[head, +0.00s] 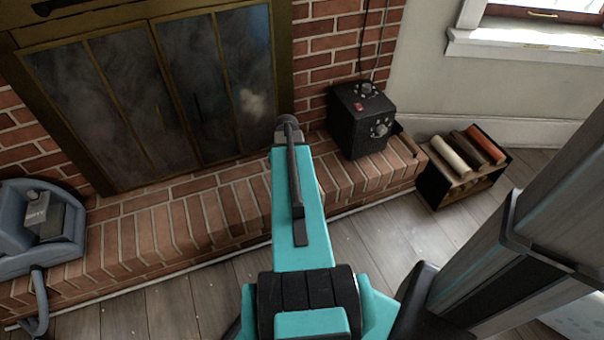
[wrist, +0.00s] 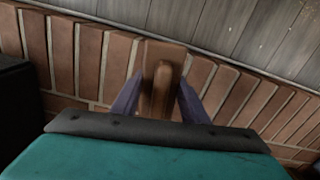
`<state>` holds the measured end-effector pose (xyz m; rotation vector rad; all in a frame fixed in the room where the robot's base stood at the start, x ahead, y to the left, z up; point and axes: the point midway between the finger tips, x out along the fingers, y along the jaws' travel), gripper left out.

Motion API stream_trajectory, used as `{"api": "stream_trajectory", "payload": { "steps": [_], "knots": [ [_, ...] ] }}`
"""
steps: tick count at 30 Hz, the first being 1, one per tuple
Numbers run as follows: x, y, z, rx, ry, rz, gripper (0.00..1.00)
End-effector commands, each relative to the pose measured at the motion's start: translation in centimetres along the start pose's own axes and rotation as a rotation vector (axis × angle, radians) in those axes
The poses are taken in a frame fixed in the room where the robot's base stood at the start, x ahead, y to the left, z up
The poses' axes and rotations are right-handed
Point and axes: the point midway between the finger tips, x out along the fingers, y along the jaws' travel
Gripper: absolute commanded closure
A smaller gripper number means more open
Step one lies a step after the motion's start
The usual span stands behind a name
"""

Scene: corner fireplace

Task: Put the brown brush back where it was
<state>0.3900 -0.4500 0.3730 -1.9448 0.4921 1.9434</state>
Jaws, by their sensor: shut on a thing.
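In the wrist view, my gripper (wrist: 158,103) is shut on the brown brush (wrist: 162,80). I cannot tell whether the brush touches the bricks. In the head view, my teal arm reaches over the brick hearth (head: 236,209), and it hides the gripper and the brush.
A black box with knobs (head: 362,120) stands on the hearth right of my arm. A dark crate (head: 437,185) holding cream, brown and orange rolls stands on the floor at right. The fireplace doors (head: 160,95) are behind.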

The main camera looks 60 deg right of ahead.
Motion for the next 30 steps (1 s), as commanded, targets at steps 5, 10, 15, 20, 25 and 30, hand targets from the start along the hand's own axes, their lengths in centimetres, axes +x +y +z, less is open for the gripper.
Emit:
{"api": "stream_trajectory", "payload": {
  "steps": [5,10,15,20,25,30],
  "knots": [
    [2.7,3.2,3.4,0.085,-0.002,-0.001,0.81],
    [4.1,4.7,5.1,0.129,-0.001,0.0,0.81],
    [4.4,5.1,5.5,0.14,0.001,0.0,0.81],
    [4.4,5.1,5.5,0.14,0.0,0.0,0.81],
    [4.4,5.2,5.3,0.14,0.0,0.0,0.81],
    [4.6,5.6,4.3,0.14,0.0,0.0,0.81]
  ]
}}
